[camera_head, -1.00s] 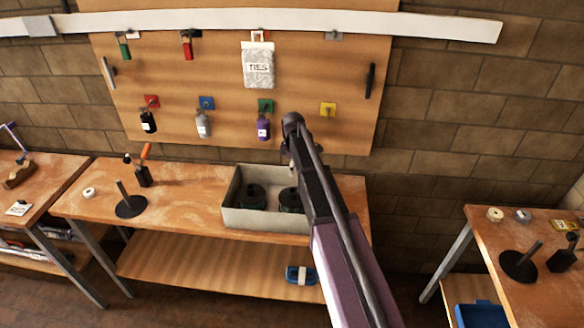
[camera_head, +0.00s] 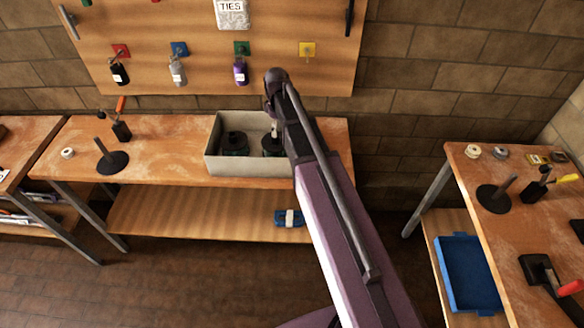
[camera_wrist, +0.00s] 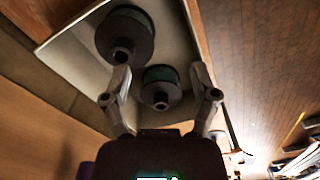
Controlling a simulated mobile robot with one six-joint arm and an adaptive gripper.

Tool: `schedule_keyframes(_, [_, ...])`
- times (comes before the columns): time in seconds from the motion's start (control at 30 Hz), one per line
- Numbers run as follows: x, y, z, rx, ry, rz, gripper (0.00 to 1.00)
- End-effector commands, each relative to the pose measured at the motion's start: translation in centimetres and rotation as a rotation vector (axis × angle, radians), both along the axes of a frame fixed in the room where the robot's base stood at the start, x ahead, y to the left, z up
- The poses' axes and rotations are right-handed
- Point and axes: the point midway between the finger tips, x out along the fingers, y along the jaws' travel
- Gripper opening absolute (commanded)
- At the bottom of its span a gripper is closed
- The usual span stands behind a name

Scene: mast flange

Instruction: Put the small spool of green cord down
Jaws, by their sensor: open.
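Two dark spools with green cord sit in the grey open box on the middle bench. The smaller-looking one (camera_wrist: 161,92) is the right one in the head view (camera_head: 271,146). The other spool (camera_wrist: 124,38), left in the head view (camera_head: 235,144), looks bigger. My gripper (camera_wrist: 161,78) is open, its fingers apart on either side of the smaller spool in the wrist view. Whether they touch it, I cannot tell. In the head view my arm partly hides the box's right end.
The box (camera_head: 214,166) has walls around both spools. A pegboard (camera_head: 140,75) with hanging bottles stands behind. A black spindle stand (camera_head: 112,162) and a white roll (camera_head: 67,153) are left on the bench. A blue tray (camera_head: 468,275) sits under the right bench.

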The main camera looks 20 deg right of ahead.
Motion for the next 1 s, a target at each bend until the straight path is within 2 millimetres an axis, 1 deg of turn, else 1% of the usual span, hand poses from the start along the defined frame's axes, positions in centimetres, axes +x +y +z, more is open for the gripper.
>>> schedule_keyframes(0.03, [-2.8, 0.1, 0.0, 0.0, 0.0, -0.069, 0.76])
schedule_keyframes(0.1, [-5.3, 0.2, 0.0, 0.0, 0.0, -0.175, 0.76])
schedule_keyframes(0.17, [-7.4, 0.3, 0.0, 0.0, 0.0, -0.265, 0.76])
schedule_keyframes(0.3, [-12.2, 0.5, 0.0, -0.001, 0.001, -0.476, 0.76])
schedule_keyframes(0.4, [-15.2, 0.6, 0.0, -0.002, 0.0, -0.615, 0.76])
schedule_keyframes(0.5, [-17.5, 0.6, 0.0, -0.002, 0.0, -0.727, 0.76])
schedule_keyframes(0.6, [-19.1, 0.7, 0.0, -0.002, 0.0, -0.806, 0.76])
schedule_keyframes(0.7, [-19.8, 0.7, 0.0, -0.002, 0.0, -0.852, 0.76])
schedule_keyframes(1.0, [-19.9, 0.7, 0.0, -0.002, 0.0, -0.869, 0.76])
